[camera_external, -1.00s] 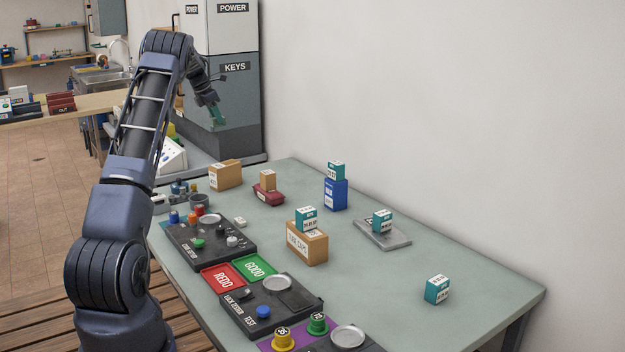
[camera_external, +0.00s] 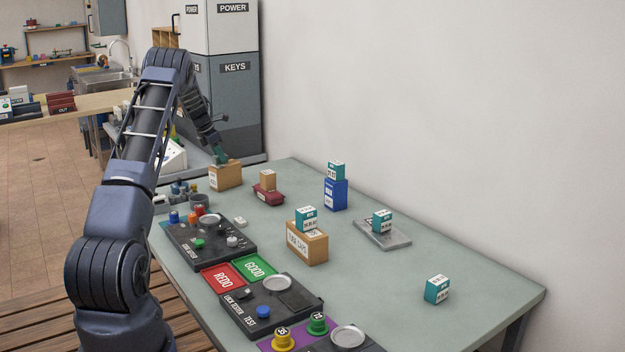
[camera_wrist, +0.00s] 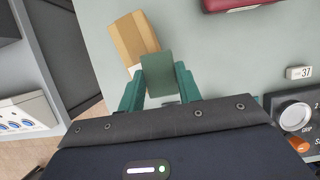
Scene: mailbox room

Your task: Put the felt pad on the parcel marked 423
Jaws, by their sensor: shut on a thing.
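My gripper (camera_external: 221,157) is at the far left end of the table, just above a tan box (camera_external: 226,176). In the wrist view its teal fingers (camera_wrist: 160,88) are shut on a flat dark green piece (camera_wrist: 158,72), which looks like the felt pad. The pad overlaps the lower right edge of the tan box (camera_wrist: 133,38) in that view. I cannot tell whether the pad touches the box. The box has a white label, too small to read, so I cannot confirm that it is the parcel marked 423.
A small tan box on a dark red case (camera_external: 268,194) stands to the right. A blue box (camera_external: 336,194) carries a teal cube. A larger tan box (camera_external: 307,246) carries another. Switch panels line the table's near edge. A grey cabinet (camera_external: 228,105) stands behind.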

